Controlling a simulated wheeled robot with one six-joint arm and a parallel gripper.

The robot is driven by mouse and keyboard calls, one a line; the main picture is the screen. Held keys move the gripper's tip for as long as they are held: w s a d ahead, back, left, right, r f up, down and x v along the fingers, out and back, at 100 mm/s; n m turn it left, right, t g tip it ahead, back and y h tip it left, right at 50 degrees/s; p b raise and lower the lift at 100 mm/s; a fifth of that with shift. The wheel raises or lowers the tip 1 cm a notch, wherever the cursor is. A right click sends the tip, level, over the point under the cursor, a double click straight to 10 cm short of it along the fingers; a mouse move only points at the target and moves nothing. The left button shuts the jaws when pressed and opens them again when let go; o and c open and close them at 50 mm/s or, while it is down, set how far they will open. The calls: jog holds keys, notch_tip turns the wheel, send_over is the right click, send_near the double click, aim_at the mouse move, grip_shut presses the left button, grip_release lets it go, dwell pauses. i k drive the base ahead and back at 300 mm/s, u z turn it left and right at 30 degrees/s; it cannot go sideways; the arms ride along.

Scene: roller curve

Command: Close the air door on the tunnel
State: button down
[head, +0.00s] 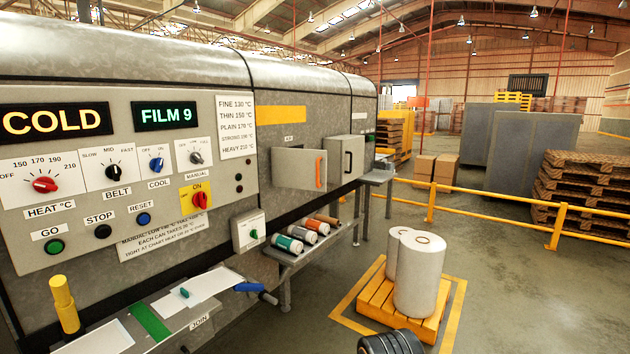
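The tunnel (275,85) is a long grey metal housing running from the left foreground toward the back. A small AIR label (288,137) sits on its side. Below the label is the air door (295,170), a flat grey panel with an upright orange handle (319,170) near its right edge. The panel appears hinged on its left, with its right edge standing out from the tunnel wall, so it looks open. The opening behind it is hidden. No gripper fingers show. A dark ribbed shape at the bottom edge may be part of my arm.
A grey box-like part (352,160) with a black handle juts out just right of the air door. A shelf with several rolls (289,243) lies below. A yellow pallet (375,297) with white rolls stands on the floor. A yellow railing (490,196) crosses behind.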

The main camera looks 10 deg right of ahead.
aim_at(299, 168)
jog(key=u, duration=0.65)
jog(key=i, duration=0.55)
jog(key=u, duration=0.65)
jog(key=i, duration=0.75)
jog(key=z, duration=0.15)
